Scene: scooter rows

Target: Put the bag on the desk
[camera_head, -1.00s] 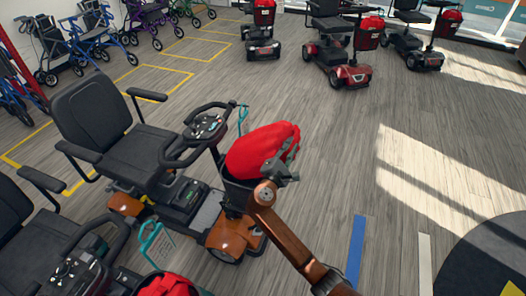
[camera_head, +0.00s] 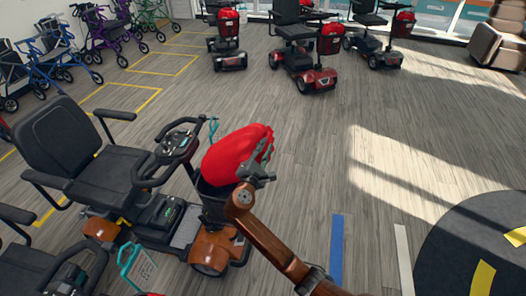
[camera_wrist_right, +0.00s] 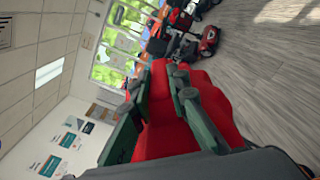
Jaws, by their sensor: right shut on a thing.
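The red bag (camera_head: 232,152) is held up by my right gripper (camera_head: 262,165) in the head view, in front of the nearest scooter's front basket area. In the right wrist view the bag (camera_wrist_right: 200,90) sits between the fingers of my right gripper (camera_wrist_right: 160,105), which is shut on it. In the head view the bag appears above a dark basket (camera_head: 214,195); I cannot tell whether it touches it. No desk can be made out. My left gripper is not in view.
An orange-and-black scooter (camera_head: 150,195) stands close at left, with another partly cut off at bottom left. Several red scooters (camera_head: 303,62) stand at the back, walkers (camera_head: 58,55) at back left. Grey floor (camera_head: 310,150) is free at centre and right. A dark round mat (camera_head: 450,235) lies at right.

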